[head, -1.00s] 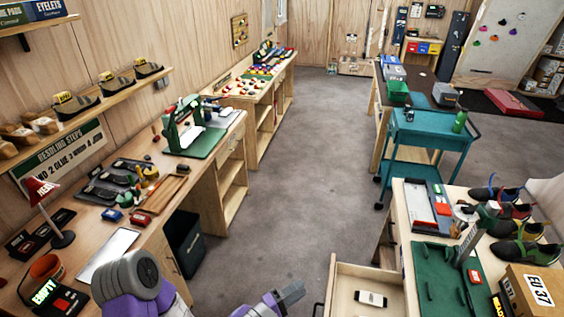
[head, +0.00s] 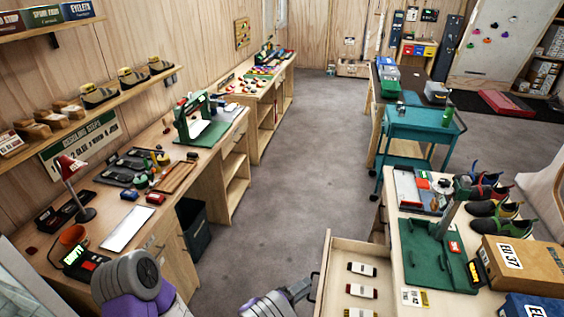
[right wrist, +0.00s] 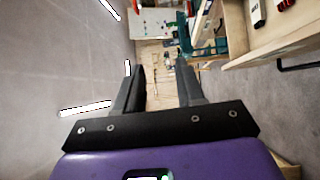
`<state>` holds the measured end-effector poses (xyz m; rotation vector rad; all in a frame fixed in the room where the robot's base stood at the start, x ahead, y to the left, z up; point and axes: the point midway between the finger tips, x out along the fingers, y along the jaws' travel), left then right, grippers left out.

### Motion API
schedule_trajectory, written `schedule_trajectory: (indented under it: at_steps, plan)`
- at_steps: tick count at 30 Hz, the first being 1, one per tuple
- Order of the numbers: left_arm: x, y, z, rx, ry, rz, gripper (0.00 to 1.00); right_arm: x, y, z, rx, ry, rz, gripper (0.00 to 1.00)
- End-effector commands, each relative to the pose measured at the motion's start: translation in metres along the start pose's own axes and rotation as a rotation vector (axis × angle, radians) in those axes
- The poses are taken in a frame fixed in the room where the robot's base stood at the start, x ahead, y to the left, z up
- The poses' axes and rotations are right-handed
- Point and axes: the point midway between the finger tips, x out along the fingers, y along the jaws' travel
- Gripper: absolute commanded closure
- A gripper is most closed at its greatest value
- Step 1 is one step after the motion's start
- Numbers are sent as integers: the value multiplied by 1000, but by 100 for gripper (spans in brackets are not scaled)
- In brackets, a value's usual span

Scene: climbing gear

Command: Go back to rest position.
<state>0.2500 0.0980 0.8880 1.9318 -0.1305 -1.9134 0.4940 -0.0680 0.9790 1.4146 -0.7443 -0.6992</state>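My right gripper (head: 300,288) is low in the middle of the head view, just left of the open drawer (head: 330,265). In the right wrist view its two fingers (right wrist: 162,80) stand apart with nothing between them, over the floor. My left gripper is out of view; only a purple and grey part of my own arm shows at the bottom left of the head view.
The right workbench (head: 395,235) carries a green fixture (head: 425,265), shoes (head: 500,225) and an EU 37 box (head: 525,262). A left workbench (head: 105,200) runs along the wall. A teal cart (head: 415,125) stands further back. The grey floor (head: 290,180) between is clear.

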Motion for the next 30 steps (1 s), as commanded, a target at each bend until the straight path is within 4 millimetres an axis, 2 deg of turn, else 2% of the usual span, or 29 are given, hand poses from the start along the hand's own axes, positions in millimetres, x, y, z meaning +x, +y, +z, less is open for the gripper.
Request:
schedule_trajectory:
  at_steps: [3, 9, 14, 17, 21, 26, 30]
  plan:
    - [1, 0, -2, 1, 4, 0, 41, 22, -16, 3, 79, 48, -92, 62]
    - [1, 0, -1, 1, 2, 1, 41, 47, -53, 14, 257, 127, -332, 62]
    - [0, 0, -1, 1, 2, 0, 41, 50, -95, 40, 470, 126, -680, 62]
    - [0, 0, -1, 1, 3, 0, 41, 31, -116, 65, 612, 62, -950, 62]
    - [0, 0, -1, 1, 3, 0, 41, -15, -128, 109, 762, -110, -1311, 62]
    - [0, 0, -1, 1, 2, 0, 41, -74, -115, 162, 834, -363, -1635, 62]
    - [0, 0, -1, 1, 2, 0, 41, -124, -89, 211, 822, -604, -1841, 62]
